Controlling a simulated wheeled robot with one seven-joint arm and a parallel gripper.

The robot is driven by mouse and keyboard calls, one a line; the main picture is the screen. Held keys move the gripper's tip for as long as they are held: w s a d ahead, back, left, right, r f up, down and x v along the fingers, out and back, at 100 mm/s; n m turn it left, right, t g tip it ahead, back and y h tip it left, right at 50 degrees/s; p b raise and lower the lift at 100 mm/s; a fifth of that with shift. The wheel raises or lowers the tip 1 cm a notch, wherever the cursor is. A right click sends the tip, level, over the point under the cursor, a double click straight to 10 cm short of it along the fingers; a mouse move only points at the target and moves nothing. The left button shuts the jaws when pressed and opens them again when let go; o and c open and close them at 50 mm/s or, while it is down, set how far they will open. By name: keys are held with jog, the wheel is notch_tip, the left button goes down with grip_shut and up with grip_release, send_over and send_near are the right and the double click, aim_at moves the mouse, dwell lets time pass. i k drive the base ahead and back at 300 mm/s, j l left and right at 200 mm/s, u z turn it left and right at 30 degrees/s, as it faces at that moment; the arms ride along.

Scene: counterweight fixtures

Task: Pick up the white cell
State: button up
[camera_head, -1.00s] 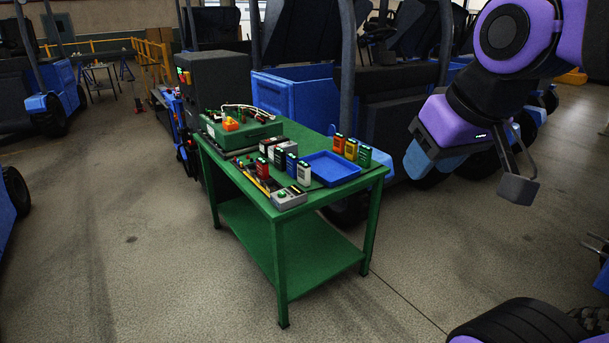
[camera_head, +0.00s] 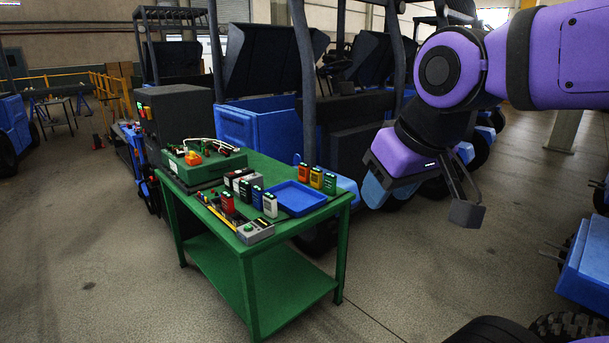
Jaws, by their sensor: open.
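The white cell (camera_head: 270,205) stands upright on the green table (camera_head: 308,224), in front of the blue tray's left end. It is beside a blue cell (camera_head: 257,198) on its left. Another pale cell (camera_head: 240,177) stands farther back in the row. My gripper (camera_head: 421,203) is open and empty. It hangs in the air to the right of the table, well apart from the white cell.
A blue tray (camera_head: 322,197) lies on the table, with orange and green cells behind it. Red (camera_head: 227,202) and dark cells, a grey meter (camera_head: 255,231) and a green case (camera_head: 200,172) stand to the left. Blue vehicles stand close behind; the floor in front is clear.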

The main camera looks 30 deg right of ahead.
aim_at(269, 200)
jog(key=i+l, duration=1.15)
jog(key=i, duration=0.2)
jog(key=i+l, duration=0.55)
jog(key=i+z, duration=0.05)
jog(key=i, duration=0.05)
